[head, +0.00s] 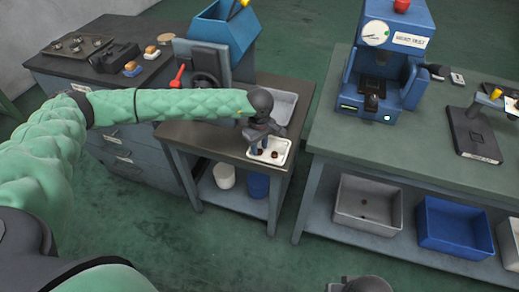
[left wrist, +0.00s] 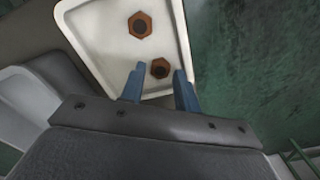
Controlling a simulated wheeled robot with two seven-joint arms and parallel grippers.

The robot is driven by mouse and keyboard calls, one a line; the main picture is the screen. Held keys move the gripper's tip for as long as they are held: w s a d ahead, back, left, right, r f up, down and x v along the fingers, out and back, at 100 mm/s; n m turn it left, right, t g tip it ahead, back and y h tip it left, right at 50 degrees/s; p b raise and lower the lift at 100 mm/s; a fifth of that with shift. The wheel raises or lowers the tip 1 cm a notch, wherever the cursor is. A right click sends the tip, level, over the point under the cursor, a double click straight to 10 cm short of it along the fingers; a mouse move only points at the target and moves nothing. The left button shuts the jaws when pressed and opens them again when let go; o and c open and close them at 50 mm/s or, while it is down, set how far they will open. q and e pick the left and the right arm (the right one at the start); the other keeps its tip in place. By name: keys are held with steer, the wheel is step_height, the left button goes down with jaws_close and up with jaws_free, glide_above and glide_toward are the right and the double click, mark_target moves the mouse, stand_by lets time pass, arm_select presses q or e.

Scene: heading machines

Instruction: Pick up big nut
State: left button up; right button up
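Two orange-brown hex nuts with dark centres lie apart in a white tray (head: 284,158), which also shows in the left wrist view (left wrist: 92,22). In the left wrist view, one nut (left wrist: 140,26) lies beyond the fingertips and looks somewhat larger. The other nut (left wrist: 160,69) shows between the blue fingertips. My left gripper (head: 260,150) is over the tray, pointing down, with its fingers (left wrist: 160,72) apart and nothing held. I cannot tell whether the fingers reach down around the nearer nut. A dark part of my right arm (head: 362,285) shows at the bottom edge; its fingers are not clear.
A grey bin (head: 283,105) sits behind the white tray on the small table. A blue machine (head: 222,35) stands behind left. A blue press (head: 388,60) stands on the right bench (head: 440,125). Bins and buckets fill the lower shelves. The green floor in front is clear.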

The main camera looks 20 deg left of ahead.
arm_select(q)
steer(key=shift+f, duration=0.5)
jaws_close()
steer(key=shift+r, duration=0.1)
